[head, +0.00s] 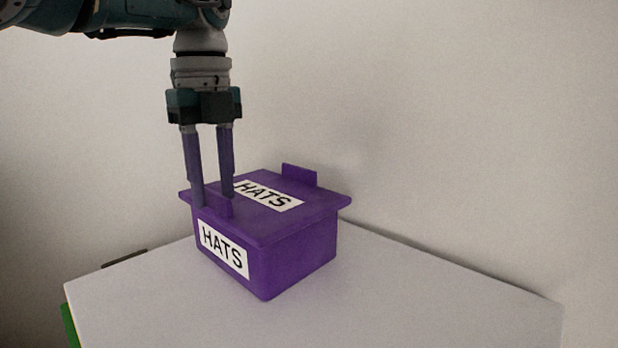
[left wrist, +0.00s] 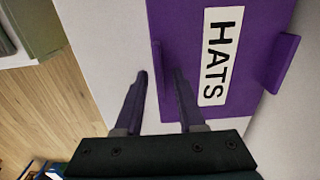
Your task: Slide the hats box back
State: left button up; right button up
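The purple hats box (head: 297,262) stands upright with its lid on, near the wall on a white top (head: 420,295). White HATS labels show on its lid and side. The lid has a raised tab at the near-left edge (head: 225,207) and another at the far edge (head: 299,174). My left gripper (head: 212,201) points down at the near-left tab, fingers apart. In the left wrist view, the fingers (left wrist: 160,72) sit either side of that tab, one over the lid (left wrist: 178,30) and one beyond its edge. Contact with the tab cannot be told. My right gripper is not in view.
A pale wall (head: 450,110) rises behind the white top. The top is clear in front of and right of the box. A dark flat thing (head: 125,259) shows at its left edge, and a green thing (head: 69,325) below. Wooden floor (left wrist: 50,110) lies beyond.

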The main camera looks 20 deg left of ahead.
pick_arm(q)
notch_tip(320, 180, up, 5)
jog(key=shift+r+p, duration=0.1)
jog(key=shift+p, duration=0.65)
jog(key=shift+r+p, duration=2.1)
jog(key=shift+r, duration=0.3)
